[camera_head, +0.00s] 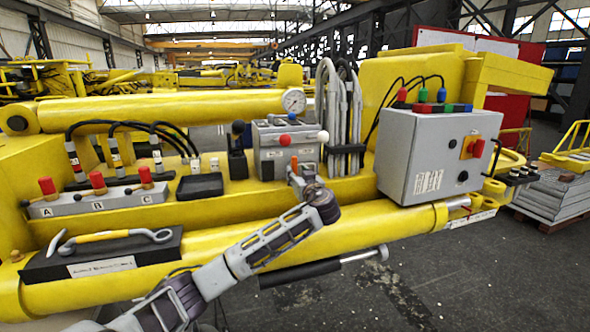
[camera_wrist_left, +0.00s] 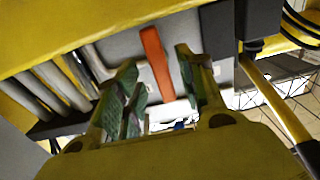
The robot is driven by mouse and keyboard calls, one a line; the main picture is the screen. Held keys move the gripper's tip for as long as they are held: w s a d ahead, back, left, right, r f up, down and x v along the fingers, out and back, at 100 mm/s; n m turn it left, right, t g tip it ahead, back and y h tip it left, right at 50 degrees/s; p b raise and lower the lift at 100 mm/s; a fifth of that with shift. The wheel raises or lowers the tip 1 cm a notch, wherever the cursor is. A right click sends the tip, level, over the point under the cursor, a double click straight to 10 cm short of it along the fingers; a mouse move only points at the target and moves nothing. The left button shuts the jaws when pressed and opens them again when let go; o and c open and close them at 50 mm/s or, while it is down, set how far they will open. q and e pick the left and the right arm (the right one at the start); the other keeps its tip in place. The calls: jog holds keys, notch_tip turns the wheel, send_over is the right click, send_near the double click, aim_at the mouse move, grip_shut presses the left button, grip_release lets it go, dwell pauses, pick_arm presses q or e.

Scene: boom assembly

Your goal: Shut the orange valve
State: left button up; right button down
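The orange valve handle (camera_head: 294,164) is a flat orange lever at the lower front of the grey valve box (camera_head: 270,140). In the left wrist view the orange handle (camera_wrist_left: 155,60) stands slightly tilted against the grey box. My left gripper (camera_head: 300,180) is right in front of it and partly hides its lower part. In the wrist view the two green-padded fingers of the left gripper (camera_wrist_left: 158,72) are apart, one on each side of the handle, with a gap on both sides. I cannot tell how deep the handle sits between them. My right gripper is not in view.
Grey hoses (camera_head: 340,115) hang right of the valve box, and a black lever (camera_head: 237,150) stands left. A grey control box (camera_head: 430,155) is farther right. Red levers (camera_head: 97,182) and a yellow-handled tool (camera_head: 110,237) are at left. The yellow boom (camera_head: 380,222) runs below.

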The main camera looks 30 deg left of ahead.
aim_at(295, 171)
pick_arm(q)
jog(key=shift+p+x, duration=0.45)
jog(key=shift+x, duration=1.3)
grip_shut()
